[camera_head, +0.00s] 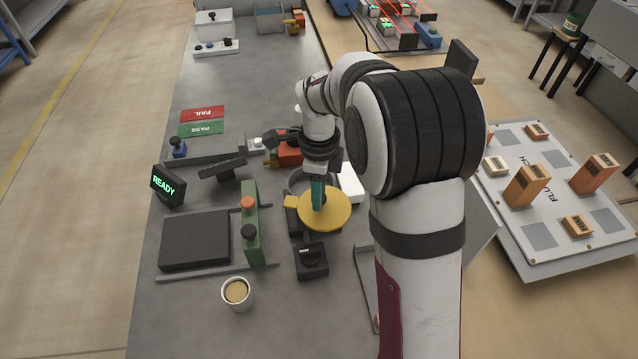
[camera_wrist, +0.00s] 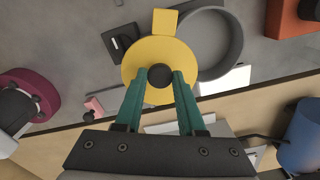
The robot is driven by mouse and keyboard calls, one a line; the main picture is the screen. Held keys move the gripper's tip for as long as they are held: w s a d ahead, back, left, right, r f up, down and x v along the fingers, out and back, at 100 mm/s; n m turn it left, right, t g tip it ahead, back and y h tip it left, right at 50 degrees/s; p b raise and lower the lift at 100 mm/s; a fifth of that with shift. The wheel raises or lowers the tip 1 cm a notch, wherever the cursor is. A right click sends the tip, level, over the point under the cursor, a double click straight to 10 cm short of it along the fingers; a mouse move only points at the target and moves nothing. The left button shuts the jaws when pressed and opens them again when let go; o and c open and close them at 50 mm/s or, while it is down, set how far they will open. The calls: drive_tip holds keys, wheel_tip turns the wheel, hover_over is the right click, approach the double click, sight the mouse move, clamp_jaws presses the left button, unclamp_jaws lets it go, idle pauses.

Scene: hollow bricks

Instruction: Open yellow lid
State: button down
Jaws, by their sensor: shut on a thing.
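In the head view the container (camera_head: 296,181) is partly hidden behind the gripper and lid. I cannot tell the lid's height.
A green post stand (camera_head: 251,225) and dark plate (camera_head: 195,240) are to the left, with a coffee cup (camera_head: 237,293) in front. An orange-red block (camera_head: 288,153) is behind.

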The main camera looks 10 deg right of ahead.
sight(310, 219)
drive_tip(key=s+m, duration=0.1)
drive_tip(key=m, duration=0.1)
drive_tip(key=a+m, duration=0.1)
drive_tip(key=m, duration=0.1)
drive_tip(key=shift+s, duration=0.4)
drive_tip(key=shift+s+a+m, duration=0.25)
drive_tip(key=shift+a+m, duration=0.05)
drive_tip(key=shift+m, duration=0.45)
drive_tip(key=shift+s+a+m, duration=0.2)
drive_tip(key=shift+a+m, duration=0.1)
drive_tip(key=shift+m, duration=0.45)
drive_tip(key=c, duration=0.5)
unclamp_jaws()
wheel_tip(310, 219, up, 16)
